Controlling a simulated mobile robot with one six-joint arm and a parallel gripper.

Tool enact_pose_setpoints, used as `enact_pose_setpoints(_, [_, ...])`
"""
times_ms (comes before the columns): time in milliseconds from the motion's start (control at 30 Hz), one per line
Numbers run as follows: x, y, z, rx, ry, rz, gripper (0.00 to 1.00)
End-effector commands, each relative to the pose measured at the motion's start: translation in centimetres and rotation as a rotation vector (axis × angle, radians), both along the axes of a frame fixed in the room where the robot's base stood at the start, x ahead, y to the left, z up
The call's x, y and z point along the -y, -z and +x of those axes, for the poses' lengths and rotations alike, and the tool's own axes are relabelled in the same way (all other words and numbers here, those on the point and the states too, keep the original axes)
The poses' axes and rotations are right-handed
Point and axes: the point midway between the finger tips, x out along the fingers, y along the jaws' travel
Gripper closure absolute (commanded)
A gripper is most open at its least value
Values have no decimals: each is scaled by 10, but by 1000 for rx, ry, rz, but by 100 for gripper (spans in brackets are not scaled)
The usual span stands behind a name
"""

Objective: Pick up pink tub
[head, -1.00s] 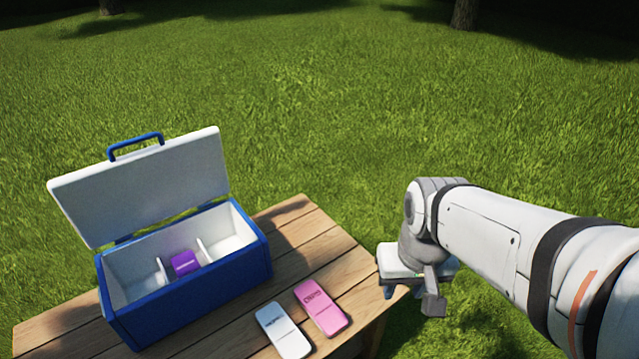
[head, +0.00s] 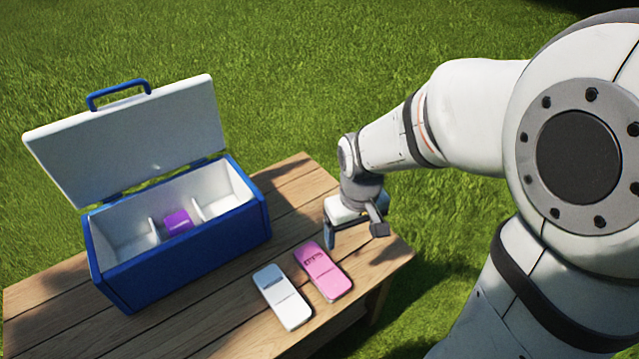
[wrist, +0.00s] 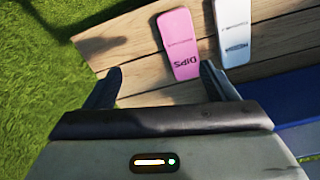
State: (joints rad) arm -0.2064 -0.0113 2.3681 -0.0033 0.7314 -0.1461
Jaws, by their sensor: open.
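The pink tub (head: 323,271) lies flat on the wooden table near its right edge, beside a white tub. It also shows in the wrist view (wrist: 180,46), with dark lettering that reads "DIPS", beyond my fingertips and nearer the right finger. My gripper (head: 345,243) is above the table's right part, just behind and to the right of the pink tub. In the wrist view my gripper (wrist: 160,84) has its two dark fingers spread wide with nothing between them. The jaws do not touch the tub.
The white tub (head: 283,297) lies close to the left of the pink one. A blue cooler (head: 190,260) with its lid (head: 130,145) open stands on the left. A purple item (head: 178,222) sits in its middle compartment. Bare planks of the table (head: 292,195) lie behind the tubs.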

Motion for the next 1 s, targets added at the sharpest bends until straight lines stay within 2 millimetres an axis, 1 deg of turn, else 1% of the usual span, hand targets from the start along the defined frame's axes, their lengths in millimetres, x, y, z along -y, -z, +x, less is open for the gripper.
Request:
enact_pose_setpoints(33, [-12, 32, 9, -18, -50, -4, 17])
enact_pose_setpoints(100, [-26, 58, 19, -30, -111, -8, 11])
enact_pose_setpoints(200, [-42, 87, 28, -42, -179, -12, 11])
enact_pose_setpoints(233, [-45, 94, 30, -45, -194, -13, 11])
enact_pose_setpoints(300, [-52, 105, 33, -49, -221, -14, 11])
enact_pose_setpoints(400, [-56, 116, 36, -53, -242, -15, 11])
enact_pose_setpoints(600, [-57, 139, 36, -53, -245, -15, 11])
enact_pose_setpoints(767, [-58, 152, 37, -53, -244, -15, 11])
enact_pose_setpoints(900, [-60, 175, 38, -53, -243, -15, 11])
enact_pose_setpoints(1000, [-59, 188, 38, -54, -242, -15, 11])
